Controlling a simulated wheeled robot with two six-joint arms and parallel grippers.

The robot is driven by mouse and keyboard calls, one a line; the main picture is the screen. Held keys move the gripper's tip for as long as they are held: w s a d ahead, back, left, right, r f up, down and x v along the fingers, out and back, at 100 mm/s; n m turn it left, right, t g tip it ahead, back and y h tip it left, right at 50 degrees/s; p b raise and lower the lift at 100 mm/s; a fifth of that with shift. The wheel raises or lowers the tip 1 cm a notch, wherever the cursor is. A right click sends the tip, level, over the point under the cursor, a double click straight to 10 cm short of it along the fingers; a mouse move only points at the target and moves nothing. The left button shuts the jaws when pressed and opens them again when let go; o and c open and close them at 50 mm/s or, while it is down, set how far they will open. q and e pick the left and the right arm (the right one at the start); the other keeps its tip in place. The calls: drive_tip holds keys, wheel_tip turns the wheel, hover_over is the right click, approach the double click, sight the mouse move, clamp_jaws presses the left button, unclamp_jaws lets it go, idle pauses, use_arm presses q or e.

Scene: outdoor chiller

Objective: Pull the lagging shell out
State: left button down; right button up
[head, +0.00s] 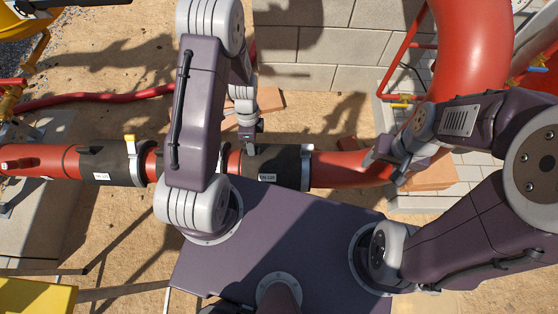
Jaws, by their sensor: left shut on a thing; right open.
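A red pipe (336,169) runs across the view. A black lagging shell (280,164) with a white label sits on the pipe right of my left arm, with a grey band (306,167) at its right end. Another black lagging piece (103,163) with a white label and a yellow-topped band (132,158) sits further left. My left gripper (250,146) points down at the upper left part of the right-hand shell and is shut on it; the fingertips are hard to see. My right gripper (381,157) is open over the pipe's right part. My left arm hides the pipe between the two lagging pieces.
A large red pipe bend (470,45) rises at the upper right beside a red rail (403,50). A grey block wall (310,42) stands at the back. A red hose (100,97) lies at the left. A yellow box (35,297) is at the lower left.

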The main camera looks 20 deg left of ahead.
use_arm(q)
drive_tip(key=shift+w+r+p, duration=0.15)
drive_tip(key=shift+r+p, duration=0.45)
drive_tip(key=shift+p, duration=0.05)
idle(0.5)
drive_tip(key=p+v, duration=0.4)
drive_tip(key=v, duration=0.1)
drive_tip(key=shift+r+p, duration=0.1)
drive_tip(key=shift+p, duration=0.2)
